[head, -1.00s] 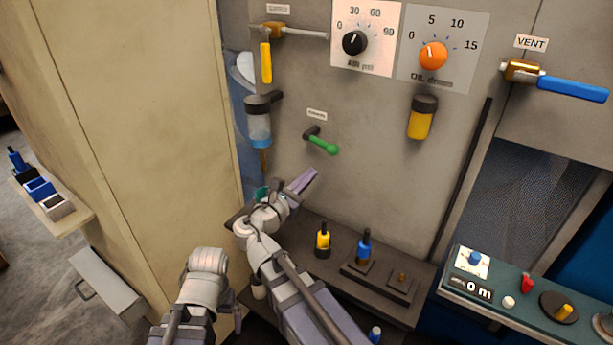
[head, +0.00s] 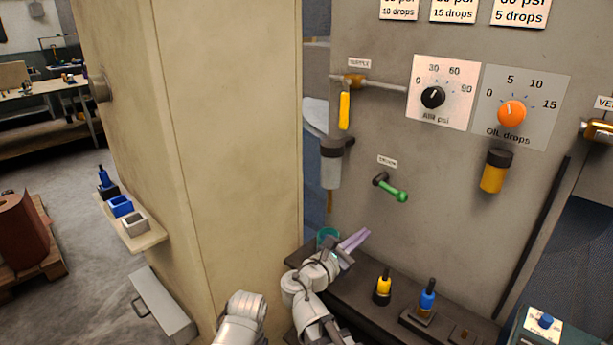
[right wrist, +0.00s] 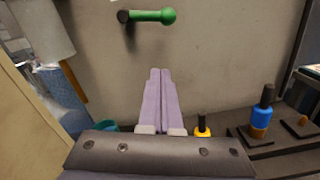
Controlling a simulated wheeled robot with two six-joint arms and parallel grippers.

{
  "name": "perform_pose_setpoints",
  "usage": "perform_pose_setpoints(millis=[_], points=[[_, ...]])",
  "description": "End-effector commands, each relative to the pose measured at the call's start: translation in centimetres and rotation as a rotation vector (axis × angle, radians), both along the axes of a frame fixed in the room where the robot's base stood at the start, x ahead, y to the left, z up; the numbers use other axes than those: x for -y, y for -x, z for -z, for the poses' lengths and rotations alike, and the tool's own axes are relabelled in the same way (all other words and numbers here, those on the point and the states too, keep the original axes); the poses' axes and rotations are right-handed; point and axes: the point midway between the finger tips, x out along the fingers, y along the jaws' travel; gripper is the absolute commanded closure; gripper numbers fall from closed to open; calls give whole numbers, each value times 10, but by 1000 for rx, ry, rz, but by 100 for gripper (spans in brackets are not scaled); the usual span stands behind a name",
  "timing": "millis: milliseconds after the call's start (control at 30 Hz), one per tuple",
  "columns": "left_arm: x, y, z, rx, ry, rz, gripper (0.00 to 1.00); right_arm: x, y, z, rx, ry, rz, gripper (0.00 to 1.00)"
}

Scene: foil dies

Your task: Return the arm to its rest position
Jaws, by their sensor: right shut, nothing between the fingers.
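My right gripper (head: 356,240) is shut and empty, with its two purple fingers held together above the dark shelf at the foot of the grey panel. Its fingers also show in the right wrist view (right wrist: 154,98), pointing toward the panel below the green-handled lever (right wrist: 152,16). The same green lever (head: 392,189) is above and to the right of the gripper in the head view. A teal cup (head: 327,236) is just behind the right wrist, partly hidden. Another pale arm link of mine shows at the bottom of the head view, but my left gripper's fingers are out of view.
The dark shelf (head: 350,285) carries a yellow bottle (head: 383,288) and a blue bottle (head: 428,297) right of the gripper. A clear bowl (head: 331,168) hangs on the panel. A beige cabinet (head: 190,150) stands close on the left, with a small ledge (head: 150,238) holding blue items.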

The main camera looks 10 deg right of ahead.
Motion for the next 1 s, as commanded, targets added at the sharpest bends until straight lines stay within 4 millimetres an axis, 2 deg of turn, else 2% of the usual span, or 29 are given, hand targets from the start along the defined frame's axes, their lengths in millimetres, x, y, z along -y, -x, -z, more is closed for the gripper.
perform_pose_setpoints(millis=[67,133,267,400,500,600,733,867,1000], points=[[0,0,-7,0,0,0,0,1,5,7,27,-98,17,100],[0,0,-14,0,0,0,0,-1,13,22,72,-256,50,100],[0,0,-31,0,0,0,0,-14,37,65,176,-645,183,100],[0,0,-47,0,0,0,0,-50,72,109,265,-1040,413,100],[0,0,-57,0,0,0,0,-83,99,130,306,-1267,615,100],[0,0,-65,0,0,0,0,-117,125,143,325,-1428,816,100],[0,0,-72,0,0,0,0,-153,152,148,329,-1548,1030,100],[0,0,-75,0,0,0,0,-173,166,149,325,-1599,1157,100],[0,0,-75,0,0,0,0,-179,171,150,323,-1613,1202,100]])
